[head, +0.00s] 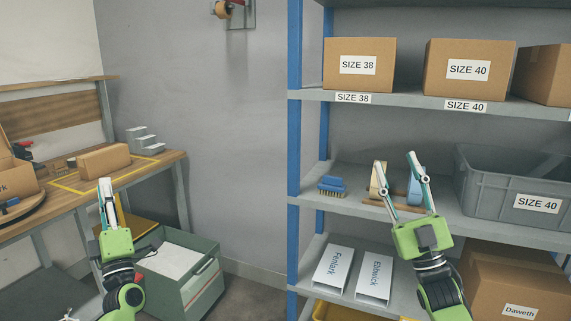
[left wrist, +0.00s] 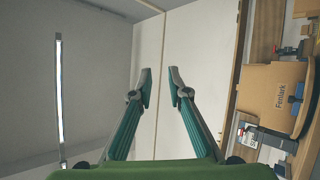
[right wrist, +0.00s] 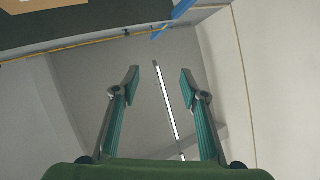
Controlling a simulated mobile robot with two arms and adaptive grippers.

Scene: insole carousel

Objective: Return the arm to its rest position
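My left gripper (head: 105,183) points upward in the head view, in front of the workbench (head: 175,157). In the left wrist view (left wrist: 160,78) its fingers stand a little apart with nothing between them. My right gripper (head: 395,160) points upward in front of the shelf rack (head: 295,140). Its fingers are spread wide and empty, as the right wrist view (right wrist: 160,76) also shows. In the head view it partly hides a wooden stand (head: 376,202) on the middle shelf. I cannot tell its exact distance from the shelf.
A blue brush (head: 332,187) and grey crate (head: 485,192) stand on the middle shelf. White boxes (head: 333,267) lie below; cartons (head: 359,66) stand above. A cardboard box (head: 104,161) lies on the workbench. Bare wall lies between bench and rack.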

